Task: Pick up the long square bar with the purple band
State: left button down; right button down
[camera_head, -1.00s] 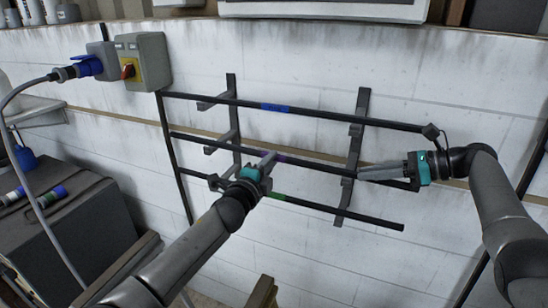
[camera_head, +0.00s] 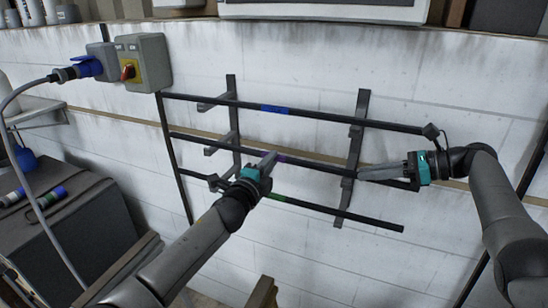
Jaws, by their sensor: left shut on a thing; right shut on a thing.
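The long dark bar with the purple band (camera_head: 312,162) is the middle one of three bars on the wall rack. It slopes down to the right, and the purple band (camera_head: 283,158) shows near its middle. My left gripper (camera_head: 270,160) is shut on the bar just left of the band and partly covers it. My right gripper (camera_head: 362,174) is shut on the same bar near the right rack upright. I cannot tell whether the bar still rests on the rack hooks.
A blue-banded bar (camera_head: 335,117) lies above and a green-banded bar (camera_head: 345,213) below. Two rack uprights, the right one (camera_head: 338,205) among them, stand out from the white wall. A switch box (camera_head: 152,52) and grey cable (camera_head: 8,150) are at left.

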jog(key=shift+r+p, duration=2.15)
jog(key=shift+r, duration=0.3)
